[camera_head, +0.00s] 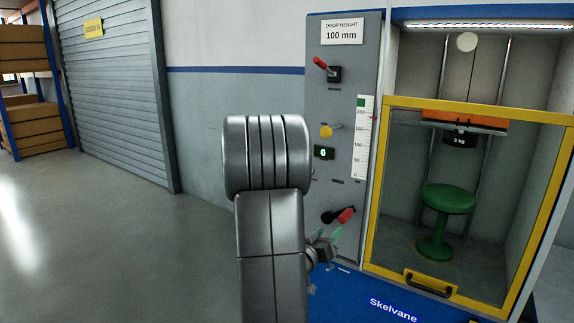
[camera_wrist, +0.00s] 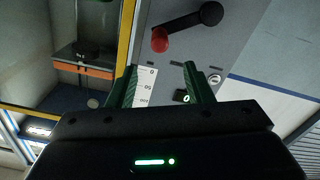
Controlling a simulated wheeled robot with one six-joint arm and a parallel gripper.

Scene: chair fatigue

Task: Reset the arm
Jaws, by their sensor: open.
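My arm rises in the middle of the head view, bent at the elbow, in front of the grey control panel (camera_head: 348,60). My gripper (camera_head: 326,240) shows partly behind the arm, low by the panel. In the wrist view my gripper (camera_wrist: 158,80) has its two green fingers well apart with nothing between them. A lever with a red and black handle (camera_head: 338,215) sits just above the gripper on the panel. It also shows in the wrist view (camera_wrist: 187,28), ahead of the fingertips and apart from them.
The panel carries another red-handled lever (camera_head: 321,63), a yellow knob (camera_head: 326,131), a display reading 0 (camera_head: 324,153) and a scale (camera_head: 362,135). At right, a yellow-framed guard (camera_head: 380,190) fronts a cabinet holding a green stool (camera_head: 448,200). Open floor (camera_head: 120,240) lies at left.

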